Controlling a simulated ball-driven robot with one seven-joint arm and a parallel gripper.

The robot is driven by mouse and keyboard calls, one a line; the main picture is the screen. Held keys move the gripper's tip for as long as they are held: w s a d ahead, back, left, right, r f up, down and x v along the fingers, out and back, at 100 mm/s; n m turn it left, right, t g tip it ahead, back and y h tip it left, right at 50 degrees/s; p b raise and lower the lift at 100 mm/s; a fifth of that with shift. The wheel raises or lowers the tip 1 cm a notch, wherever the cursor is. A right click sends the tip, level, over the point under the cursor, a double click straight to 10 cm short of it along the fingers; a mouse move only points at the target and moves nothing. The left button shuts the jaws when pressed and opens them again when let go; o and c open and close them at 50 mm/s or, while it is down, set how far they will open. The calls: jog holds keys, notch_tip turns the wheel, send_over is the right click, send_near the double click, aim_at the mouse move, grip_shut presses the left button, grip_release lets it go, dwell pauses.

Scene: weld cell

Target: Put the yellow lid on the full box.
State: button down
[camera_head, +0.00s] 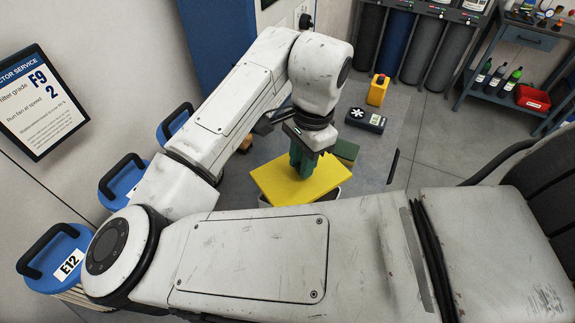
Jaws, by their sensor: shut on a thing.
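The yellow lid (275,184) is a flat square plate near the middle of the view. My gripper (303,172) points down onto the middle of the lid, with green fingers shut on it. The fingers hide the gripped part. Under the lid's front and right edges, a pale rim of a box (335,192) shows. The lid and my arm hide the rest of that box and its contents. I cannot tell whether the lid touches the rim or is held just above it.
A dark green object (346,151) is close behind the lid on the right. A black device (365,120) and a yellow container (378,90) stand farther back on the grey surface (375,155). Blue-topped canisters (122,180) line the left. A cart (515,90) with bottles stands at the back right.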

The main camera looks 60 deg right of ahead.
jog(key=shift+d+f+b, duration=0.1)
jog(key=shift+f+b, duration=2)
jog(key=shift+f, duration=0.25)
jog(key=shift+f+b, duration=0.55)
jog(key=shift+f, duration=0.3)
jog(key=shift+f, duration=0.15)
dwell(0.6)
jog(key=c, duration=0.8)
grip_release()
jog(key=o, duration=0.4)
jog(key=shift+o, duration=0.2)
jog(key=shift+p, duration=0.4)
